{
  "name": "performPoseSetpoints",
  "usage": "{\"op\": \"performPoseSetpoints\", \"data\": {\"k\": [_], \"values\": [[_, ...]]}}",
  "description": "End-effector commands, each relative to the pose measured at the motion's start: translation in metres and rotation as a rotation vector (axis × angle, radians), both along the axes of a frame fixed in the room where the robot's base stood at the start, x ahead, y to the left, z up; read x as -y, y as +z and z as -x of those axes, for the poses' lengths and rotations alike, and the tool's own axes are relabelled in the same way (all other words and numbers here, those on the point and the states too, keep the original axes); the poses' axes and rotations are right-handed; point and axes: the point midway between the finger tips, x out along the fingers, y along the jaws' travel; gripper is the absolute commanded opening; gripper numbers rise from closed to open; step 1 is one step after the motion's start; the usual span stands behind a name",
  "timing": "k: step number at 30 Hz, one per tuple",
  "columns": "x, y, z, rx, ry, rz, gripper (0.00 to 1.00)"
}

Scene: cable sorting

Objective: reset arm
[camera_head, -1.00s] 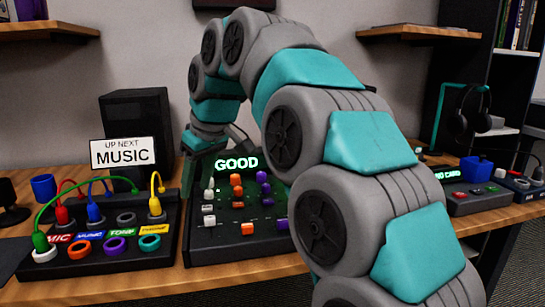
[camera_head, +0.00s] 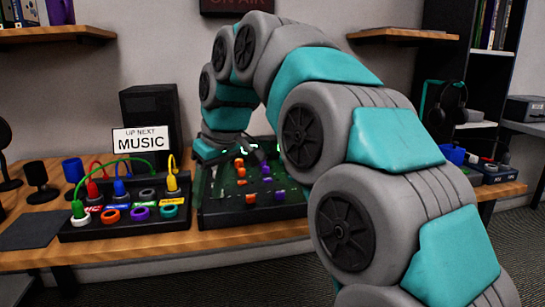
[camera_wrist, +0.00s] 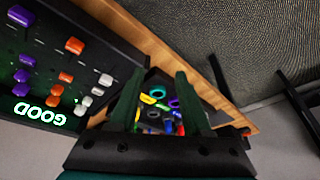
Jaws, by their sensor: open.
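My gripper (camera_wrist: 160,80) is open and empty; its two dark green fingers stand apart in the wrist view. In the head view my arm arches from the lower right, and its end hangs over the mixer (camera_head: 290,218), hiding part of it. In the wrist view the mixer (camera_wrist: 50,65) lies to the left of the fingers, with its lit GOOD display upside down. The cable panel (camera_head: 95,232) stands left of the mixer, with red, blue, yellow and green cables on it. It shows small and blurred between the fingers in the wrist view.
A sign (camera_head: 141,140) reads UP NEXT MUSIC above the panel. A dark speaker (camera_head: 150,108), a blue cup (camera_head: 73,170) and a dark mug (camera_head: 38,178) stand on the desk (camera_head: 130,250). Headphones (camera_head: 452,104) hang at the right. Grey floor (camera_head: 180,285) lies before the desk.

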Motion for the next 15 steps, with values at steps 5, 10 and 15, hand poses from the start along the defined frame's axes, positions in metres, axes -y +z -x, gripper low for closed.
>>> {"op": "performPoseSetpoints", "data": {"k": [5,10,15], "values": [[0.024,-0.012,0.01,-0.03,-0.054,0.017,0.48],[0.054,-0.03,0.025,-0.069,-0.126,0.039,0.48],[0.101,-0.062,0.056,-0.135,-0.242,0.078,0.48]]}}
